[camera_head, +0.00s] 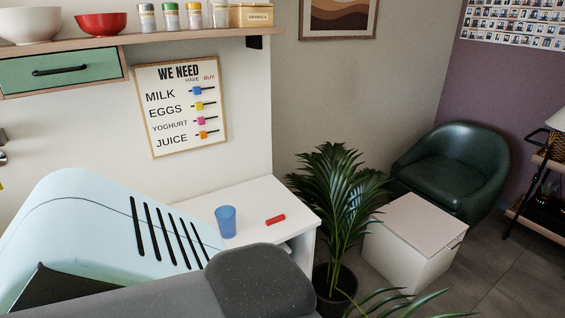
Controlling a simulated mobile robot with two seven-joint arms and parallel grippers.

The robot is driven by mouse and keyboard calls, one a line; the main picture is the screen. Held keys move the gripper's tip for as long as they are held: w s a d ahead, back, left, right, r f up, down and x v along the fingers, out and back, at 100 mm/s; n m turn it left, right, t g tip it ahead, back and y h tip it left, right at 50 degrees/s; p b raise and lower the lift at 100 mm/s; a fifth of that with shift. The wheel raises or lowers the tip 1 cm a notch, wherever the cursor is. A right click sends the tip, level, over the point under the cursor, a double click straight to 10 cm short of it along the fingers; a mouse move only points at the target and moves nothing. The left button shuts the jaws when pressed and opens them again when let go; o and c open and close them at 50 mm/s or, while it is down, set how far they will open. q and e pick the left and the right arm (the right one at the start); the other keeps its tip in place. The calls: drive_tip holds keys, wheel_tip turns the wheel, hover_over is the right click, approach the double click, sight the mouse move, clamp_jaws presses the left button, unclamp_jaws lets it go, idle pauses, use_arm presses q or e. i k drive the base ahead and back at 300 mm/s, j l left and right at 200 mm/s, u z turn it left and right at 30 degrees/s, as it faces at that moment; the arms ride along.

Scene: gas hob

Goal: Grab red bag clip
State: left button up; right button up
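The red bag clip (275,219) lies flat on the white counter top (262,196), near its right end. It is small in the head view, and its details cannot be made out. A blue translucent cup (226,221) stands upright to the left of the clip, with a gap between them. Neither of my grippers shows in the head view. The near part of the counter is hidden behind large pale blue and grey shapes in the foreground.
A potted palm (338,200) stands on the floor just right of the counter. Beyond it are a white box (412,240) and a green armchair (452,170). A wall shelf (190,33) with bowls and jars hangs above a shopping board (182,108). The counter around the clip is mostly clear.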

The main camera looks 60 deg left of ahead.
sight(272, 221)
drive_tip(key=i+j+u, duration=0.1)
drive_tip(key=u, duration=1.7)
